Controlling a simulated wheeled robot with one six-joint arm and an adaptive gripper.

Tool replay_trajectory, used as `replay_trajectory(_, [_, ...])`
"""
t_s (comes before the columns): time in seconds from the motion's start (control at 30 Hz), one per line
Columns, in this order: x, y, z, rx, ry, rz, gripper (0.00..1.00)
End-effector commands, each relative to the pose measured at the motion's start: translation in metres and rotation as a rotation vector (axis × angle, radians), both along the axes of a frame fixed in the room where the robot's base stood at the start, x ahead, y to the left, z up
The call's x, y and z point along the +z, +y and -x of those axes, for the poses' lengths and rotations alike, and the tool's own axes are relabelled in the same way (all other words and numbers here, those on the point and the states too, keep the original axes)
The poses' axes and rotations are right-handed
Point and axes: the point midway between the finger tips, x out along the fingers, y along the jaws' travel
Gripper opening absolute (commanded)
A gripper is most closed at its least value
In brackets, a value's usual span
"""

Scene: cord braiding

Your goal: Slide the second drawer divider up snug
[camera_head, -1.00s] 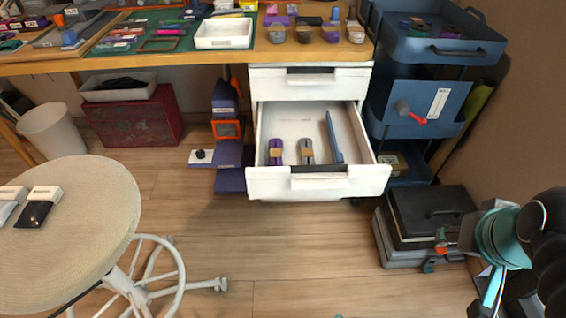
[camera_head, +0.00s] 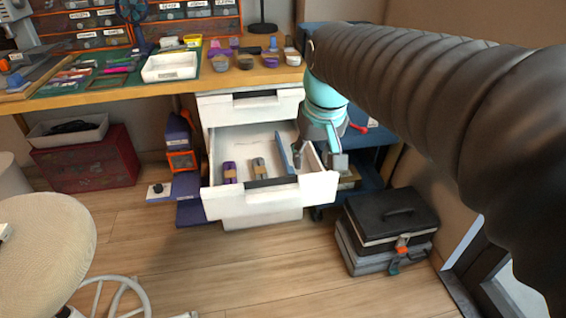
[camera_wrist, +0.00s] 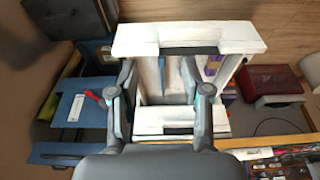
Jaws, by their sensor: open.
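The white drawer (camera_head: 220,201) is pulled open under the bench. One blue divider (camera_head: 282,152) stands in it, slightly slanted, right of a purple bundle (camera_head: 229,172) and a grey bundle (camera_head: 259,168). My gripper (camera_head: 316,172) is open and empty at the drawer's right side, pointing down, right of the blue divider. I cannot tell whether a finger touches the drawer.
A closed drawer (camera_head: 250,103) sits above the open one. A blue cart (camera_head: 366,152) stands close on the right, partly behind my arm. Black and grey cases (camera_head: 385,225) lie on the floor. A round stool (camera_head: 45,250) is at left. Floor before the drawer is clear.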

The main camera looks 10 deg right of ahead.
Motion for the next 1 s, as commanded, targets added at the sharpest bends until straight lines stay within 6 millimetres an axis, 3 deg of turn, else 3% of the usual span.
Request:
replay_trajectory(0.03, [-0.003, 0.0, -0.019, 0.001, 0.028, 0.0, 0.48])
replay_trajectory(0.3, [-0.018, 0.001, -0.106, 0.001, 0.16, 0.0, 0.48])
replay_trajectory(0.5, [-0.039, 0.0, -0.156, 0.001, 0.237, 0.0, 0.48])
replay_trajectory(0.7, [-0.051, 0.0, -0.178, 0.001, 0.273, 0.0, 0.48])
replay_trajectory(0.87, [-0.061, 0.0, -0.18, 0.001, 0.28, 0.0, 0.48])
replay_trajectory(1.0, [-0.081, 0.0, -0.18, 0.001, 0.281, 0.0, 0.48])
